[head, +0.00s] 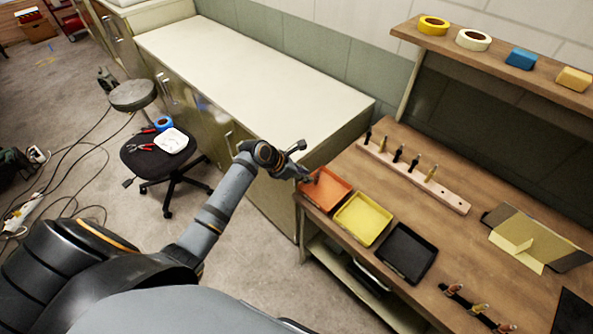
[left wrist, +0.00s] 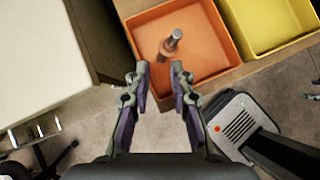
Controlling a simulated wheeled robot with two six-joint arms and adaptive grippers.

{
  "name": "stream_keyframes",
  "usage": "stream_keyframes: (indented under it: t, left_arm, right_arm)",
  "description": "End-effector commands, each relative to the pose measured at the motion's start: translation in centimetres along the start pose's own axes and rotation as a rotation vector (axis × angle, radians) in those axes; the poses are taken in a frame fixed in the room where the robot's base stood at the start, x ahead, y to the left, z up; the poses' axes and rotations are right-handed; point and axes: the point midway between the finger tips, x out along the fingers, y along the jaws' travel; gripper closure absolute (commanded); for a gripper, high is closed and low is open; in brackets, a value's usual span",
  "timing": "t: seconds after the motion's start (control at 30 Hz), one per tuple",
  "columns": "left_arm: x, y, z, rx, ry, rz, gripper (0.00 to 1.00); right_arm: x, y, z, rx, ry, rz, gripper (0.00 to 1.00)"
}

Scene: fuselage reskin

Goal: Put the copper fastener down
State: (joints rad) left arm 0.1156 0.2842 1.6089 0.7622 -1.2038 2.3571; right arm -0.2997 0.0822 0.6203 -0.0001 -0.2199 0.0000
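The copper fastener (left wrist: 170,45), with a grey pin end and a copper-coloured body, is in the orange tray (left wrist: 200,62) in the left wrist view. I cannot tell whether it stands or lies tilted there. The orange tray also shows in the head view (head: 328,193), at the left end of the wooden bench. My left gripper (head: 312,179) is over that tray's near left edge. In the left wrist view its two fingers (left wrist: 159,70) are apart with nothing between them, and the fastener is beyond the tips. My right gripper is not in view.
A yellow tray (head: 362,219) and a black tray (head: 407,253) sit beside the orange one. A wooden rack (head: 446,197) holds several fasteners behind them. More copper-tipped pieces (head: 480,309) are at the front right. A white-topped cabinet (head: 250,75) stands left of the bench.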

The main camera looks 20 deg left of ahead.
Motion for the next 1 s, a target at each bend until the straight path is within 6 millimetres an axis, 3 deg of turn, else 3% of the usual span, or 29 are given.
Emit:
stream_keyframes:
  t: [0.2, 0.43, 0.87, 0.97, 1.0]
  left_arm:
    - [-4.8, 0.1, -0.2, 0.003, 0.003, 0.002, 0.78]
    - [-6.8, -0.1, 0.0, 0.0, 0.001, -0.002, 0.78]
    - [-6.4, 0.1, -0.5, 0.012, 0.005, 0.004, 0.78]
    - [-3.9, 1.3, -4.2, 0.112, 0.046, 0.043, 0.78]
    - [-2.3, 1.9, -7.0, 0.193, 0.083, 0.066, 0.78]
  right_arm:
    - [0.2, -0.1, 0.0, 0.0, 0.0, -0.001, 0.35]
    - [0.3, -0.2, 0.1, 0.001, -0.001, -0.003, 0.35]
    - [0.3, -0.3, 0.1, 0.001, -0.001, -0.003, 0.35]
    - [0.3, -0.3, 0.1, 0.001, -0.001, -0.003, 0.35]
    - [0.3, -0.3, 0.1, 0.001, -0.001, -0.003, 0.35]
